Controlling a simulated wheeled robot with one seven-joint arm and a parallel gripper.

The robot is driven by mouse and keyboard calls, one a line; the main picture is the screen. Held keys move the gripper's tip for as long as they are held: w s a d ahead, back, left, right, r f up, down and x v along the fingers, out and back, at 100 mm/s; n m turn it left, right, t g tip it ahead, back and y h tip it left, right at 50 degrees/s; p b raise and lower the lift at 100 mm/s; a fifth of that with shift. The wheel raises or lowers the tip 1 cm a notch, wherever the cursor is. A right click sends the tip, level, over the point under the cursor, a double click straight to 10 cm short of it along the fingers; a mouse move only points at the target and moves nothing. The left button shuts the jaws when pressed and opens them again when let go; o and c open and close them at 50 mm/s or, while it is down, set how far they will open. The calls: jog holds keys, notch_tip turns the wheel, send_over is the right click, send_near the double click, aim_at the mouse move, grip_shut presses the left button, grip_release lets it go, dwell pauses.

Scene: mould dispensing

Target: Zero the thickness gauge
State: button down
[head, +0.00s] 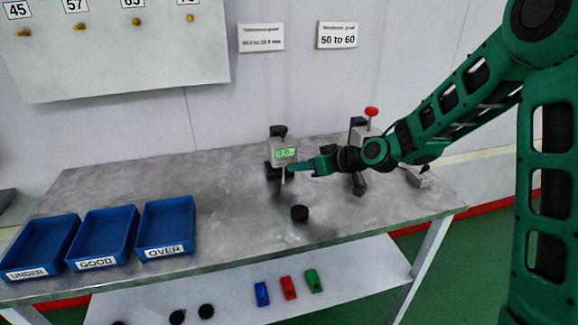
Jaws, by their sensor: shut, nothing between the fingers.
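The thickness gauge (278,156) stands towards the back of the grey table. It has a grey body and a lit green display, whose digits are too small to read surely. My gripper (292,169) reaches in from the right, at the gauge's right side just below the display. Its fingers are shut with nothing held. I cannot tell whether the fingertips touch the gauge. The gauge's buttons are too small to make out.
Blue trays UNDER (38,247), GOOD (103,238) and OVER (166,226) stand at the table's left. A red-topped device (371,113) stands behind my arm. The table middle is clear.

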jog(key=shift+s, duration=0.1)
jog(key=shift+s+d, duration=0.25)
jog(key=shift+s, duration=0.4)
jog(key=shift+s, duration=0.1)
jog(key=shift+s+d, duration=0.25)
jog(key=shift+s, duration=0.5)
jog(key=shift+s+d, duration=0.2)
jog(key=shift+s, duration=0.6)
jog(key=shift+s+d, duration=0.25)
jog(key=shift+s, duration=0.5)
